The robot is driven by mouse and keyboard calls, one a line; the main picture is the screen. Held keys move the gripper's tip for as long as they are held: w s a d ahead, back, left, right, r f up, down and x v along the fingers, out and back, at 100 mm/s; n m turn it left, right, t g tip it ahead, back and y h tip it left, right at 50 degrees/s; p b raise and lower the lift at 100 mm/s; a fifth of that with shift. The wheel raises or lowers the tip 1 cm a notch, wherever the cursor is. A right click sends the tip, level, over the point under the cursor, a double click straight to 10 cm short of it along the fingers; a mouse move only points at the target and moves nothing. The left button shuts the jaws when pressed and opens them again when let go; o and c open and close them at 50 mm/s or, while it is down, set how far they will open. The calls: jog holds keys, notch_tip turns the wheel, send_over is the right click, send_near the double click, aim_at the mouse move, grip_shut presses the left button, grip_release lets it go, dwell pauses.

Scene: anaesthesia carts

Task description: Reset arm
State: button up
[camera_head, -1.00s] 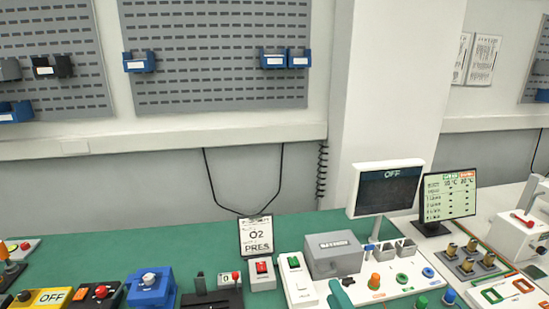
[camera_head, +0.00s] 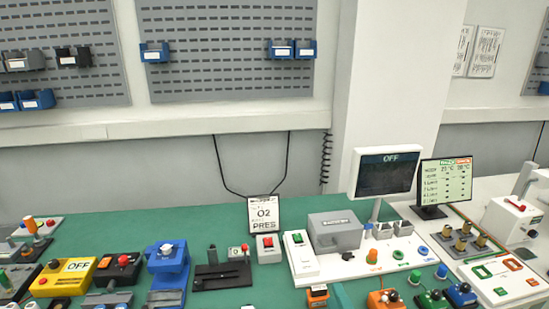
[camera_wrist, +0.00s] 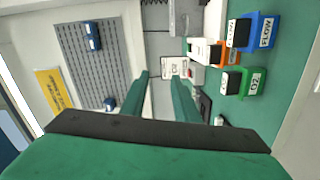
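My gripper (camera_wrist: 160,78) shows in the wrist view with two green fingers spread apart. The gap between them is empty, so it is open. Its dark palm bar and green body fill the bottom of that view. The fingers point toward the wall side of the bench, with the O2 PRES sign (camera_wrist: 174,68) beyond the tips. They touch nothing that I can see. In the head view a teal-green piece at the bottom edge may be part of my arm; the rest of the arm is out of that view.
The green bench (camera_head: 100,235) carries an O2 PRES sign (camera_head: 264,213), a blue device (camera_head: 167,262), a yellow OFF box (camera_head: 66,277), a grey box (camera_head: 335,230) and two screens (camera_head: 386,172) (camera_head: 446,183). A pegboard (camera_head: 225,50) with blue bins hangs behind. Bare bench lies along the back left.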

jog(key=s+a+f+m+h, duration=0.1)
jog(key=s+a+f+m, duration=0.25)
jog(key=f, duration=0.25)
jog(key=s+a+f+m+g+h, duration=0.1)
jog(key=s+a+f+m, duration=0.1)
jog(key=s+f+m, duration=0.25)
jog(key=s+a+f+m+h, duration=0.1)
jog(key=s+a+f+m, duration=0.1)
jog(key=s+f+m, duration=0.35)
jog(key=s+a+f+m, duration=0.1)
jog(key=s+a, duration=0.2)
jog(key=s, duration=0.6)
jog(key=s+a+f+m+y, duration=0.1)
jog(key=s+a+f+m, duration=0.1)
jog(key=s, duration=0.8)
jog(key=shift+a+f+g, duration=0.2)
jog(key=shift+a+g, duration=0.1)
jog(key=shift+a, duration=0.5)
